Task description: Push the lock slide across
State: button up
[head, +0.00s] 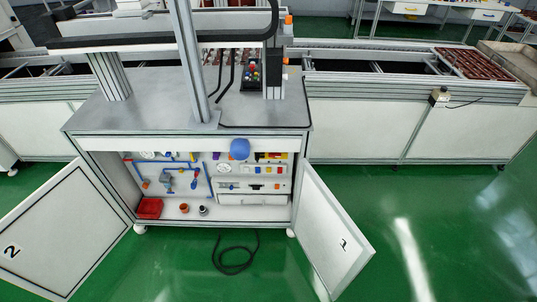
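I cannot make out the lock slide for certain; the fittings in the open cabinet (140,134) are too small to tell apart. Inside it, a light panel (250,170) at the right carries small blue, orange and red parts. At the left, blue pipework (170,164) runs across the back wall. A rounded blue object (239,149) shows at the top of the opening. My gripper is not in view.
The left door (60,235), marked 2, and the right door (336,230) stand swung open. A red bin (149,208) and two small round parts sit on the cabinet floor. A black cable (235,262) lies coiled on the green floor in front. A conveyor (400,85) runs behind.

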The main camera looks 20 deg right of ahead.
aim_at(257, 156)
jog(key=i+j+z, duration=0.15)
jog(key=i+j, duration=0.3)
jog(key=i+j+z, duration=0.2)
jog(key=i+j, duration=0.3)
jog(key=i+j+z, duration=0.15)
jog(key=i+j, duration=0.25)
jog(key=j, duration=0.15)
